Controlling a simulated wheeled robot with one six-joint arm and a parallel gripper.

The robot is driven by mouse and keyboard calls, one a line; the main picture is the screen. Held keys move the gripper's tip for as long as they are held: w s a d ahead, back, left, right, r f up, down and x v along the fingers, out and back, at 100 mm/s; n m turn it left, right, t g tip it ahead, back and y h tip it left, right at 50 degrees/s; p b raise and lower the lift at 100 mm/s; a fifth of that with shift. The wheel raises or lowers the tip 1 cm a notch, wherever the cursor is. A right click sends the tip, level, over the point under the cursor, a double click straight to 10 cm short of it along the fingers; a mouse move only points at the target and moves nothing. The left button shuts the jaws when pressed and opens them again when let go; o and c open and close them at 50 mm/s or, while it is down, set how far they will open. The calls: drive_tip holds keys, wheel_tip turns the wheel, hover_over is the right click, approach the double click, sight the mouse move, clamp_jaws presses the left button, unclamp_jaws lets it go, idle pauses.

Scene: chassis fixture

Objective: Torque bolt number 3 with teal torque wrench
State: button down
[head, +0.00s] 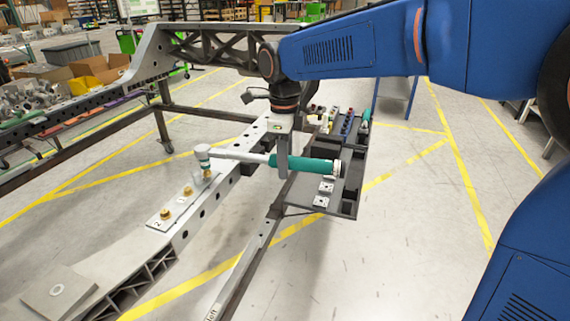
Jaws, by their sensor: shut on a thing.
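My gripper (283,168) is shut on the teal torque wrench (312,164) near the inner end of its teal handle. Two more brass bolts, a middle one (187,190) and a near one (165,213), stand on a plate on the grey chassis rail (201,222). A "2" shows beside the near bolt. The other markings are too small to read, so I cannot tell which is bolt 3.
A dark tool tray (346,207) with small metal blocks lies under and right of the handle. More tools (347,124) stand at its far end. The chassis frame (190,45) rises behind.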

drive_tip(key=shift+r, duration=0.25)
drive_tip(key=shift+r, duration=2.4)
drive_tip(key=shift+s, duration=0.1)
